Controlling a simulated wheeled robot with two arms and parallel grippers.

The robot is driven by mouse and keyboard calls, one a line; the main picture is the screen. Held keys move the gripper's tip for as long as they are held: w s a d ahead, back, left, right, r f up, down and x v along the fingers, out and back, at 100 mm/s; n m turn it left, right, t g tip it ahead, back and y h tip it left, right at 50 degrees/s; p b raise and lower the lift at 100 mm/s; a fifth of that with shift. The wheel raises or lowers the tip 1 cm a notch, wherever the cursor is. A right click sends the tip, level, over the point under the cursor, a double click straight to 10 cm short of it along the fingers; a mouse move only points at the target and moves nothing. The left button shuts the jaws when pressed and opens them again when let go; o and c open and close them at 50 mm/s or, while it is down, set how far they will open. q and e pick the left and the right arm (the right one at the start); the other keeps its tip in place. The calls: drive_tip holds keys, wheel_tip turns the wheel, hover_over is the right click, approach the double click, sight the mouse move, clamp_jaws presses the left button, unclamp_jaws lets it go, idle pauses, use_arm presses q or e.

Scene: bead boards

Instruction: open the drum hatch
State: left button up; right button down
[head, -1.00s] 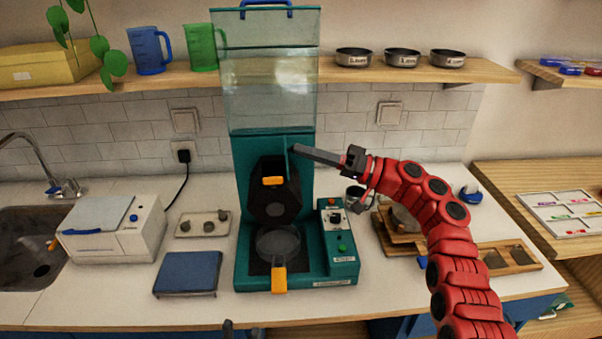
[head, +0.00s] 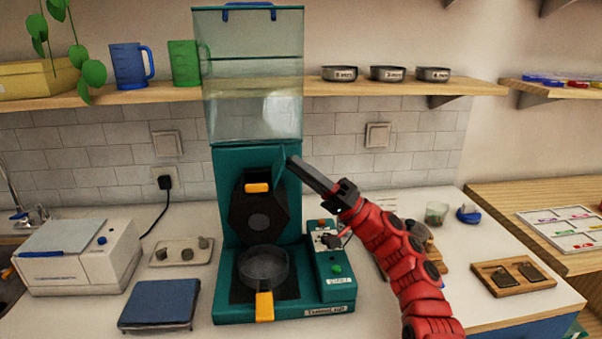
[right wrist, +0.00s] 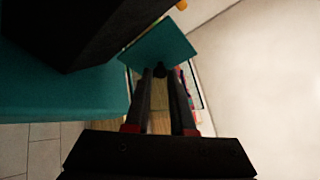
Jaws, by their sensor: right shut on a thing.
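The teal machine (head: 232,158) stands on the counter with a clear hopper on top. Its dark six-sided drum (head: 240,217) has an orange handle (head: 257,188). The drum hatch (head: 281,162) is a thin teal flap at the drum's upper right, standing out at an angle from the machine. The right wrist view shows the hatch (right wrist: 165,47) as a flat teal panel with a dark knob (right wrist: 160,70) at the fingertips. My right gripper (head: 294,162) is shut on that knob; its fingers (right wrist: 159,76) reach the panel. My left gripper is out of view.
A pan with an orange handle (head: 264,300) sits below the drum. A blue-topped scale (head: 160,303) and a white box (head: 90,262) stand left. A wooden tray (head: 490,283) lies right.

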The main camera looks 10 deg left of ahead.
drive_tip(key=c, duration=0.8)
unclamp_jaws()
drive_tip(key=shift+a, duration=0.1)
drive_tip(key=shift+o, duration=0.2)
drive_tip(key=s+d+f+b, duration=0.1)
drive_tip(key=d+f, duration=0.2)
drive_tip(key=d, duration=1.3)
drive_tip(key=shift+b, duration=0.4)
drive_tip(key=shift+r, duration=0.15)
